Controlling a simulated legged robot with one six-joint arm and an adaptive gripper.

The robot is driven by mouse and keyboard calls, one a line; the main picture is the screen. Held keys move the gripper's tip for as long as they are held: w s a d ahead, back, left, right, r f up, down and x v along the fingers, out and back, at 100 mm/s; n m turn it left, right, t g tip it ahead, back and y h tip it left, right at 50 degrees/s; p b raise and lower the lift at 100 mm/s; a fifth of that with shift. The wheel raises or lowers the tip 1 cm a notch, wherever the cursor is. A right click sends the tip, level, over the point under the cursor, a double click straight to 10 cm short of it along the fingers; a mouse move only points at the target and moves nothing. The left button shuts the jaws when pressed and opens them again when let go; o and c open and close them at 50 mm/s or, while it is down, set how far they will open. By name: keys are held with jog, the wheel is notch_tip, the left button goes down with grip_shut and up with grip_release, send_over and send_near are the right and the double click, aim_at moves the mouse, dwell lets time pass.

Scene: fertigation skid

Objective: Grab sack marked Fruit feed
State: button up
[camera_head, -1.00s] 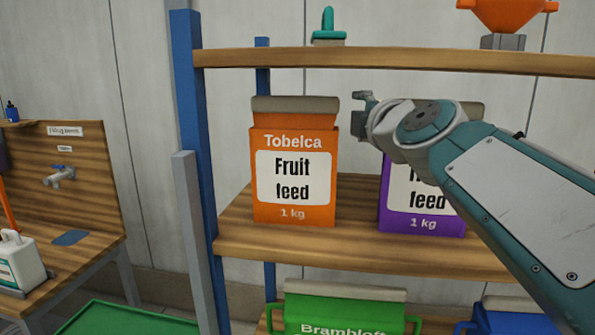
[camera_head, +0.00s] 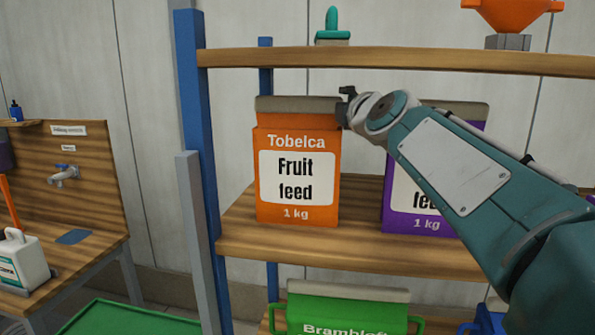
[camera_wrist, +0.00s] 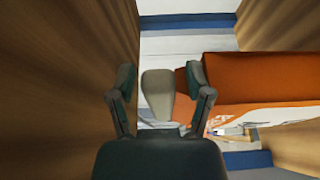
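The orange sack (camera_head: 297,215), marked "Tobelca Fruit feed 1 kg", stands upright on the shelf board, with a grey-brown folded top (camera_head: 295,104). My gripper (camera_head: 345,104) is at the right end of that fold, coming from the right. In the wrist view, my gripper (camera_wrist: 160,78) is open, its two fingers on either side of the sack's grey-brown fold (camera_wrist: 158,97), with gaps showing. The orange body (camera_wrist: 260,80) lies to the right there, partly behind the right finger. In the head view, one finger is largely hidden.
A purple sack (camera_head: 410,222) ending in "feed" stands to the right, partly behind my arm. A wooden shelf (camera_head: 390,60) runs above, and the lower board (camera_head: 340,252) below. A blue post (camera_head: 193,120) is at left. A green sack (camera_head: 345,318) shows underneath.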

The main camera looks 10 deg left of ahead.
grip_shut()
jog(key=shift+r, duration=0.1)
jog(key=shift+s+r, duration=0.1)
